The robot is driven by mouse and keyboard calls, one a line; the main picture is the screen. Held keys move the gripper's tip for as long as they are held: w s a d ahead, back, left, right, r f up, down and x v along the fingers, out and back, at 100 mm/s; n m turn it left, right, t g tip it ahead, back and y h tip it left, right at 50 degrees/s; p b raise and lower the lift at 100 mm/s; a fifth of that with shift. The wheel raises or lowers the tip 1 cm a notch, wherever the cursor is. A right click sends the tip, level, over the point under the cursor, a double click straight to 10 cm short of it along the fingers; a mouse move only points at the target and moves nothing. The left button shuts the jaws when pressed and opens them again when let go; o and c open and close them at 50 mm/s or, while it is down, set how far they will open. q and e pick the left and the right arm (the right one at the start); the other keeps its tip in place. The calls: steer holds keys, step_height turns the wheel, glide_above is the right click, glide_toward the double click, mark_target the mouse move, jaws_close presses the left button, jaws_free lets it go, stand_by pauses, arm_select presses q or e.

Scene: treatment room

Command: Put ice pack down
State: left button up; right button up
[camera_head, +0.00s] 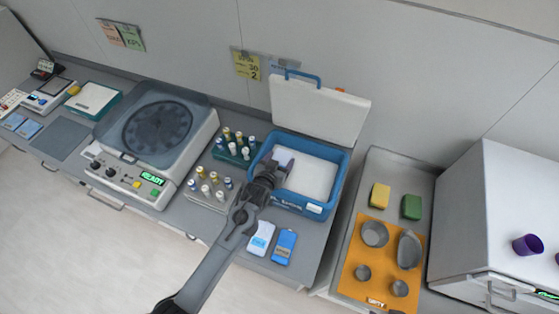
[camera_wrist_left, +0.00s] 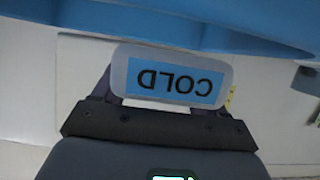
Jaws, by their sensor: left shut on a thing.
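My left gripper (camera_head: 272,172) is over the left part of the open blue cooler box (camera_head: 343,178). It is shut on an ice pack (camera_wrist_left: 175,78), a pale pack with a blue label reading COLD, upside down in the left wrist view. In the head view the ice pack (camera_head: 284,157) is mostly hidden behind the gripper, and I cannot tell whether it touches the white cooler interior (camera_head: 312,176). A blue part of the cooler (camera_wrist_left: 190,25) spans the top of the wrist view. My right gripper is not in view.
The white cooler lid (camera_head: 320,108) stands open behind the box. A white-and-blue pack (camera_head: 261,238) and a blue pack (camera_head: 284,246) lie on the counter in front. Vial racks (camera_head: 212,190) and a centrifuge (camera_head: 158,135) stand left. An orange mat (camera_head: 382,262) with grey dishes lies right.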

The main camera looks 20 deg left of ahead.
arm_select(q)
steer(key=shift+f, duration=0.4)
steer(key=o, duration=1.2)
